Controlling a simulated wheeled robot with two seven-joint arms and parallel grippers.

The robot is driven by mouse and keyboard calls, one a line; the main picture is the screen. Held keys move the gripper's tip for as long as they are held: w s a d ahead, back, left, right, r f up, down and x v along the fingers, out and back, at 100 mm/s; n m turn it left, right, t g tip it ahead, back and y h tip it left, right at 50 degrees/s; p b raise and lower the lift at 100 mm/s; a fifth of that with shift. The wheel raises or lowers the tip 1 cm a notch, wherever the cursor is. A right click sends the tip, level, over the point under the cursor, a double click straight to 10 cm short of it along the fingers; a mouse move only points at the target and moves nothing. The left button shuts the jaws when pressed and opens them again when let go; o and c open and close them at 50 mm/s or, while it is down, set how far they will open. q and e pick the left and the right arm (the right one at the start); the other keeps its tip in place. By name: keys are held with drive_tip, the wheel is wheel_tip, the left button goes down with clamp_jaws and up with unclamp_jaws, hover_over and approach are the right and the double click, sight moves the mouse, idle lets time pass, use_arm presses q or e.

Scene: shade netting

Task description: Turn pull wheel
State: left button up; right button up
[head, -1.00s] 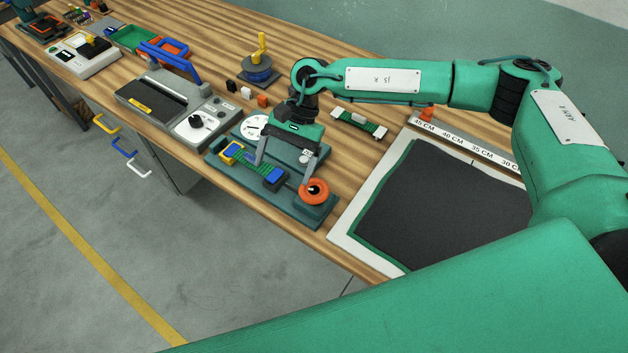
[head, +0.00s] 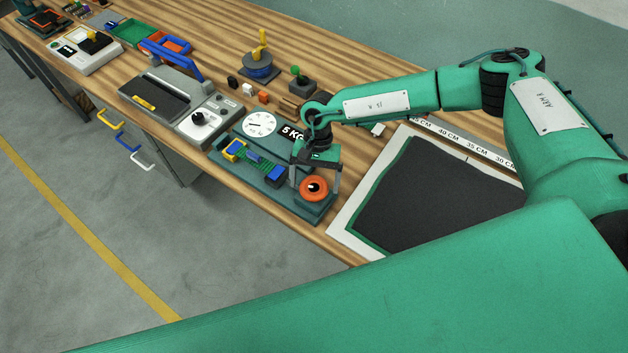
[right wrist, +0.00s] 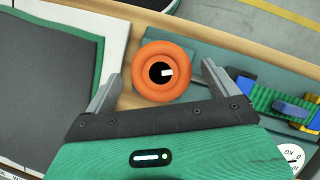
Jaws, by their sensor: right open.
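The pull wheel is an orange ring with a black hub and a white mark (head: 314,188), at the right end of a dark teal test rig (head: 290,208). It also shows in the right wrist view (right wrist: 163,72). My right gripper (head: 314,190) is over the wheel with a finger on either side. In the right wrist view (right wrist: 160,85) its fingers are open and wide apart, with the wheel between them and gaps on both sides. Blue and yellow clamps (head: 234,150) hold a green strip on the rig beside the wheel. My left gripper is not in view.
A round white dial (head: 260,124) and a 5 KG label (head: 292,133) stand at the rig's back. A dark sheet on a white board (head: 352,222) lies to the right. A grey sealer with a blue handle (head: 175,95) stands to the left.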

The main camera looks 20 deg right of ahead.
drive_tip(key=shift+x, duration=1.1)
drive_tip(key=c, duration=1)
